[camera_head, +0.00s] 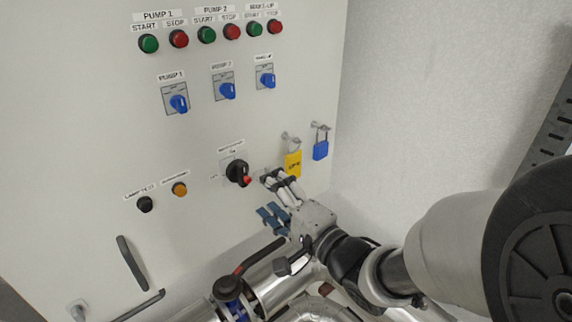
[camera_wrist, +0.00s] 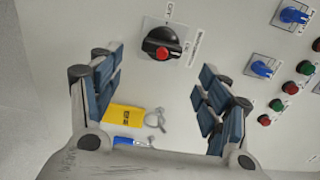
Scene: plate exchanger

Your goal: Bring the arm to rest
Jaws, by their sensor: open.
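My gripper (camera_head: 277,197) is open and empty in front of the control panel (camera_head: 90,130), low and to the right. In the head view its fingers are near the black rotary switch (camera_head: 236,170) with a red centre, just right of and below it. In the wrist view the two blue-padded fingers of my gripper (camera_wrist: 160,95) stand wide apart. The black switch (camera_wrist: 163,45) shows beyond and between them, with no finger seen touching it. A yellow tag (camera_wrist: 123,115) and part of a blue padlock (camera_wrist: 130,142) also show between the fingers.
The yellow tag (camera_head: 293,163) and blue padlock (camera_head: 320,149) hang right of the switch. Buttons and blue selectors (camera_head: 227,90) sit higher on the panel. Pipes (camera_head: 275,285) and a panel handle (camera_head: 131,263) lie below. Bare wall (camera_head: 430,100) is at right.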

